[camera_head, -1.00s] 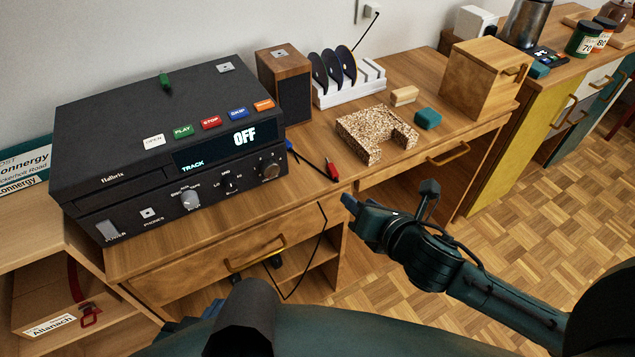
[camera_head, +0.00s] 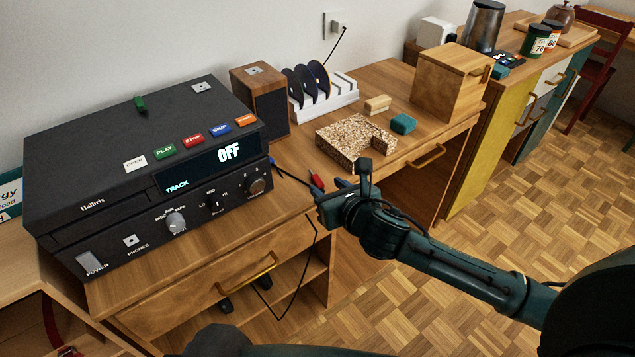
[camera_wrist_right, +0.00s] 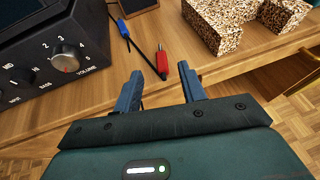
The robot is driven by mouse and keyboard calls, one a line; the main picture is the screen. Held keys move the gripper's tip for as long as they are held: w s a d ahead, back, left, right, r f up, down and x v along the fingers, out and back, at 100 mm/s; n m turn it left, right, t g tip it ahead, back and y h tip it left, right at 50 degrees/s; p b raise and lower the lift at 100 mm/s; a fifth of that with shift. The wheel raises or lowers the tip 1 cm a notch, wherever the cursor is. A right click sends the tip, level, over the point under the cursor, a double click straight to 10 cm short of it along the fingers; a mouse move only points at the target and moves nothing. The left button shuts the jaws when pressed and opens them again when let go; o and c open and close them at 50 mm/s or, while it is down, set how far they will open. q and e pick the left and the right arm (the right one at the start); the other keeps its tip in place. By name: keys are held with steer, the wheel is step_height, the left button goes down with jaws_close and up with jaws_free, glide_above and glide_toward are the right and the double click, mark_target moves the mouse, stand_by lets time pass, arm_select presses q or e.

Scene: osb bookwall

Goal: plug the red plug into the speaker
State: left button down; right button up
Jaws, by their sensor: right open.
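The red plug (camera_head: 316,182) lies on the desk near its front edge, on a black cable. It also shows in the right wrist view (camera_wrist_right: 162,60). My right gripper (camera_wrist_right: 160,70) is open and empty, with its two blue fingers on either side of the plug's line; whether they touch it I cannot tell. In the head view the right gripper (camera_head: 332,190) is at the desk's front edge beside the plug. The wooden speaker (camera_head: 262,96) with a dark front stands behind, right of the black player; a small pale socket plate (camera_head: 257,70) is on its top. My left gripper is out of view.
A black player (camera_head: 140,160) with coloured buttons fills the left. A blue plug (camera_wrist_right: 123,28) lies near the red one.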

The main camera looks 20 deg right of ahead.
mark_target(318, 180)
steer(key=x, duration=0.5)
steer(key=shift+d+f+b, duration=0.1)
steer(key=shift+f+b, duration=0.1)
steer(key=shift+b, duration=0.1)
steer(key=shift+c, duration=0.2)
jaws_close()
